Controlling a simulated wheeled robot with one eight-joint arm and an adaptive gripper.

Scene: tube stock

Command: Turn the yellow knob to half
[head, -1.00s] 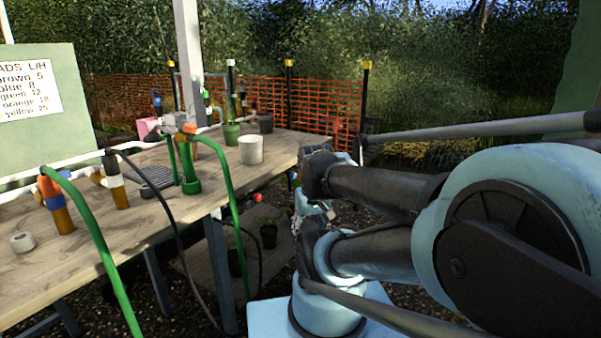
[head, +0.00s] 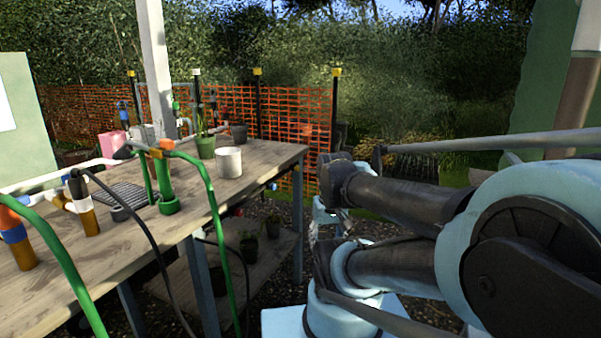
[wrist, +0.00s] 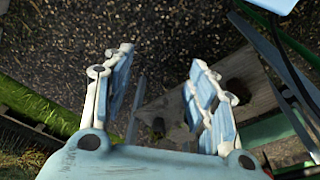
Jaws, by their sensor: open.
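My gripper (wrist: 162,60) is open and empty in the wrist view, its two pale blue and white fingers spread above dark gravel. In the head view my arm reaches out on the right, beyond the right end of the wooden bench (head: 262,166). I cannot pick out a yellow knob for certain. Small yellow caps top two black posts, one left (head: 257,71) and one right (head: 336,72), at the orange fence. Pipe assemblies with green, orange and blue fittings stand on the bench, such as the green fitting (head: 167,192).
A white pot (head: 228,162) and a green pot (head: 205,147) stand on the bench. A green hose (head: 215,215) and a black hose hang over its front edge. A low shelf (head: 205,276) holds dark pots. Gravel lies between bench and arm.

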